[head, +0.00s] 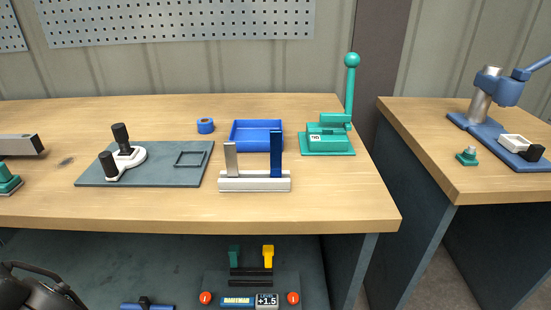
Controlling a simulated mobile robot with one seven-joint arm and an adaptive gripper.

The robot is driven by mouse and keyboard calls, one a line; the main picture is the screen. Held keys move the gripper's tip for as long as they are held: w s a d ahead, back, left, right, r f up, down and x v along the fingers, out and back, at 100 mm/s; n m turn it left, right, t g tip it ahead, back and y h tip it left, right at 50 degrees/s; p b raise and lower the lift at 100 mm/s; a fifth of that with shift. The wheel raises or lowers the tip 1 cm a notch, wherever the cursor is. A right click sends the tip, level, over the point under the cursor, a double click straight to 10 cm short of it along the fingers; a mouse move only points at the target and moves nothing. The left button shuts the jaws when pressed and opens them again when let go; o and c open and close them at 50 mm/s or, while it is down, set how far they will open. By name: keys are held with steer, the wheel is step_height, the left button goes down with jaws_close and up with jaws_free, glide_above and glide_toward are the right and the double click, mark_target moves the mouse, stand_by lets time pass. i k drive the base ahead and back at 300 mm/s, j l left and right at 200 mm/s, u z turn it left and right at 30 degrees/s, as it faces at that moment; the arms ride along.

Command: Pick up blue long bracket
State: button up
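The blue long bracket (277,155) is a tall, flat dark-blue strip. It stands upright at the right end of a pale grey holder block (255,181) near the front of the wooden workbench. A shorter grey upright strip (230,159) stands at the left end of the same block. The bracket's lower end is at the block, and how deep it sits cannot be told. A dark rounded part with a curved bar shows at the bottom left corner and may be mine. No gripper fingers are visible, and nothing touches the bracket.
A blue tray (257,124) lies just behind the bracket. A green lever press (328,137) stands to the right. A grey plate (92,178) with a black-knobbed white fixture (126,158) lies left. A blue ring (205,126) sits behind. Bench space (330,190) right of the holder is clear.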

mark_target(274, 173)
steer(key=l+u, duration=0.15)
steer(key=u, duration=0.2)
steer(key=l+u, duration=0.15)
steer(key=u, duration=0.15)
steer(key=l+u, duration=0.15)
steer(key=l, duration=0.25)
steer(key=k+l+u, duration=0.15)
steer(key=l, duration=0.25)
steer(key=k+l+u, duration=0.15)
steer(key=l, duration=0.2)
steer(key=k+l, duration=0.1)
steer(key=l, duration=0.65)
steer(key=k+l+u, duration=0.1)
steer(key=l, duration=0.3)
steer(key=i+j, duration=0.15)
steer(key=j, duration=0.25)
